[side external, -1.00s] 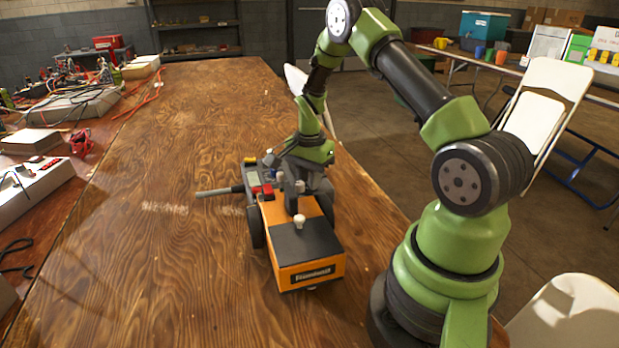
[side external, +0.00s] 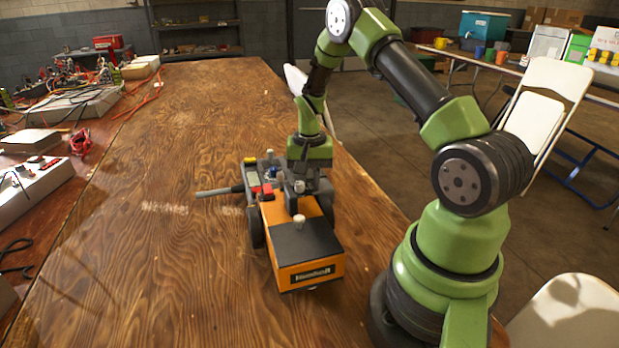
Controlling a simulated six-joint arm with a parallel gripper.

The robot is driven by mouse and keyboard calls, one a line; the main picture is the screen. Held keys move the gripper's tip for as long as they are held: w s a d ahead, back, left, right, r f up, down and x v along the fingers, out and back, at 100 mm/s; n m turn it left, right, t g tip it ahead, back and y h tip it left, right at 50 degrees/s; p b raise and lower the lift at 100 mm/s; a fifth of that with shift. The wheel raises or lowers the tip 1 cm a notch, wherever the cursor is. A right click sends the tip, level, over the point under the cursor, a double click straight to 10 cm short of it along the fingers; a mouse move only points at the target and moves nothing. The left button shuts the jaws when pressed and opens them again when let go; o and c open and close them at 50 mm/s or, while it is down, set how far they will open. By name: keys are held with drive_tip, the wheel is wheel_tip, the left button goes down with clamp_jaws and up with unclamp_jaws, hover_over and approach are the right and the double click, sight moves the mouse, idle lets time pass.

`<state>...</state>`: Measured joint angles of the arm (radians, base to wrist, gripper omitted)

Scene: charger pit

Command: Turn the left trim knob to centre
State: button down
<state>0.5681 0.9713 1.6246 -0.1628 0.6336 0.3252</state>
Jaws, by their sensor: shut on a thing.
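An orange wheeled unit (side external: 312,275) with a dark top panel stands on the wooden table. A grey handset-like part with a small screen (side external: 253,178) and a red block sits at its far left end, with a dark rod (side external: 213,191) pointing left. My gripper (side external: 300,186) points down over the far part of the unit. It is shut on a small knob there, mostly hidden by the fingers. I cannot make out which trim knob it is or its pointer angle. A pale-topped post (side external: 299,220) stands just in front of the gripper.
The wooden table (side external: 180,120) is clear to the left of and beyond the unit. Cables, boxes and a power strip (side external: 35,190) lie along the left side. White folding chairs (side external: 540,115) stand off the table at right.

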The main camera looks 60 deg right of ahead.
sight(309, 181)
idle(0.4)
drive_tip(key=c, duration=1.3)
unclamp_jaws()
drive_tip(key=shift+c, duration=0.2)
wheel_tip(309, 181, up, 9)
drive_tip(key=shift+f, duration=0.1)
drive_tip(key=shift+r, duration=0.6)
